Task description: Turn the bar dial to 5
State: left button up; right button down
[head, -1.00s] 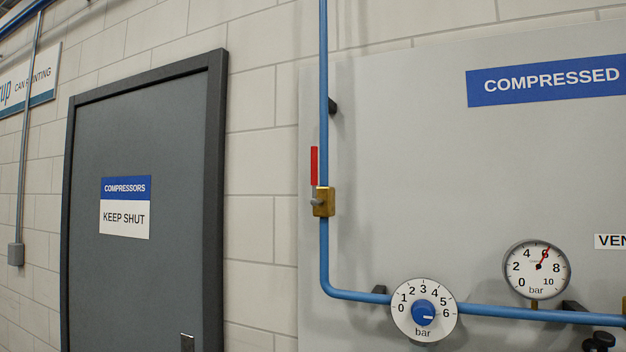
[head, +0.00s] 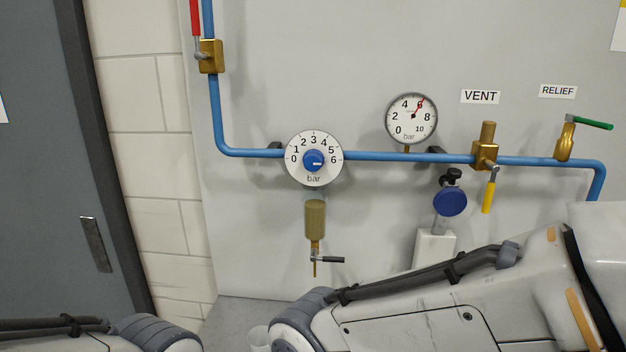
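The bar dial (head: 314,174) is a round white plate on the blue pipe, numbered 0 to 6. Its blue knob (head: 313,160) has a white mark that points right, close to the 6. The pressure gauge (head: 411,119) stands right of it above the pipe, its red needle near 6. Parts of my arms show along the bottom edge, below the dial and apart from it. Neither of my grippers is in view.
Below the dial hangs a bowl (head: 315,220) with a small drain lever (head: 330,260). Right along the pipe (head: 370,156) are a blue round knob (head: 450,201), the yellow-handled vent valve (head: 489,196) and the green-handled relief valve (head: 594,125). A red-handled valve (head: 210,57) is upper left.

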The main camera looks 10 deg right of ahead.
aim_at(314, 159)
jog(key=z, duration=1.15)
jog(key=k, duration=0.95)
jog(key=u, duration=1)
jog(key=i, duration=0.5)
jog(key=u, duration=0.05)
